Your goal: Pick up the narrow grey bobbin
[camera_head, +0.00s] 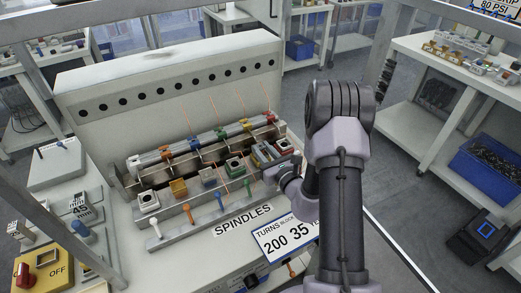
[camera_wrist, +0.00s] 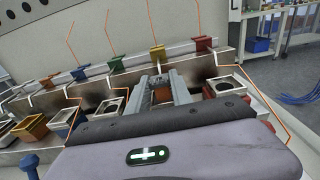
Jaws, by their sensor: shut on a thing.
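My gripper (camera_head: 275,168) is down at the right end of the row of bobbins on the winding machine. In the wrist view my gripper (camera_wrist: 167,88) has its two grey fingers close around a small thing between them. It appears to be the narrow grey bobbin (camera_wrist: 162,94), with a brownish inside showing; the fingers hide most of it. In the head view my arm and gripper cover that spot. The bobbin still sits low, at the level of the row; I cannot tell whether it touches the holder.
Coloured clamps and thin copper wires rise behind the row. Coloured spindle knobs (camera_head: 187,208) stand in front.

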